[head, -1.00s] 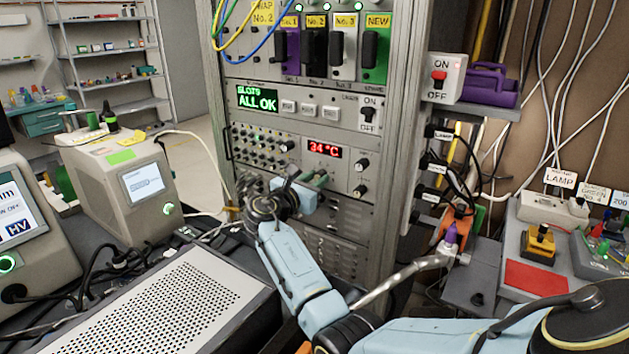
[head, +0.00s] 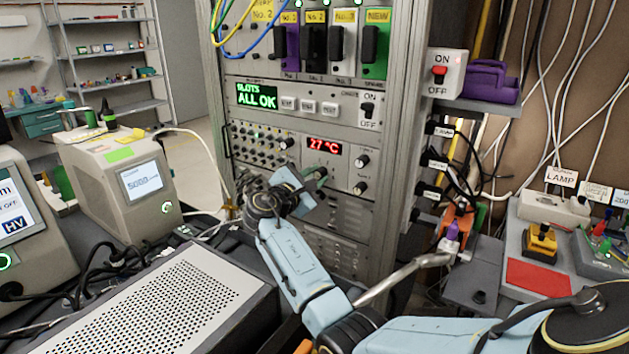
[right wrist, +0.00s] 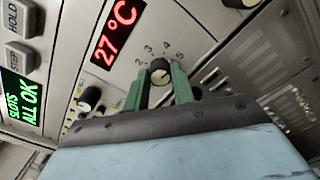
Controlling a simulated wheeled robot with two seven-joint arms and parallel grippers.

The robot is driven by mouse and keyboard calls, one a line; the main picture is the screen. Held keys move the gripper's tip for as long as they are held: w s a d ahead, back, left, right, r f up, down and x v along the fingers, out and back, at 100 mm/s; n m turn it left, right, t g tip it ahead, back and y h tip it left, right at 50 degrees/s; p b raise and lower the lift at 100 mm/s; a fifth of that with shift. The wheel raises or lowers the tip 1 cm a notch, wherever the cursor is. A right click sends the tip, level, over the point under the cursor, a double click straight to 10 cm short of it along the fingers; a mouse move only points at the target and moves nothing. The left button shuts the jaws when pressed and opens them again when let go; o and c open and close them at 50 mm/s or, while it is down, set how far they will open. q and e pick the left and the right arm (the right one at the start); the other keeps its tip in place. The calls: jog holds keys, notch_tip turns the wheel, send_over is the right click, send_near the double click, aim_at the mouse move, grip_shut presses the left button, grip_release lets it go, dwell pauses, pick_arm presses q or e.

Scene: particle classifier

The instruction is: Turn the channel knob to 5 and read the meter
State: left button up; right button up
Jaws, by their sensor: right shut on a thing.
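The channel knob (right wrist: 160,70) is a small round knob on the rack panel, with the numbers 2 to 5 printed around it. My right gripper (right wrist: 161,82) is shut on it, one green finger on each side. I cannot tell for sure which number the knob points at. In the head view my right gripper (head: 315,178) is at the panel just below the meter and hides the knob. The meter (head: 324,146) shows red digits reading 27 °C; it also shows in the right wrist view (right wrist: 118,32). My left gripper is not in view.
Two more black knobs (head: 361,160) sit right of the meter. A green display (head: 257,98) reads ALL OK above. A perforated metal box (head: 165,310) stands in front of the rack, and loose cables lie beside it.

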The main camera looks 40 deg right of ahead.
jog(key=shift+f+m, duration=0.1)
jog(key=shift+m, duration=0.5)
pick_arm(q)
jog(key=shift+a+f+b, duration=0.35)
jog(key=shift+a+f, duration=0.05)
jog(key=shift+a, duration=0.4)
pick_arm(e)
jog(key=shift+m, duration=0.4)
jog(key=o, duration=1)
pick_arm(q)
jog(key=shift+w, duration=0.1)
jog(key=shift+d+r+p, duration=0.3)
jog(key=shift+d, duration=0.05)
pick_arm(e)
jog(key=v, duration=1.3)
jog(key=shift+a, duration=0.2)
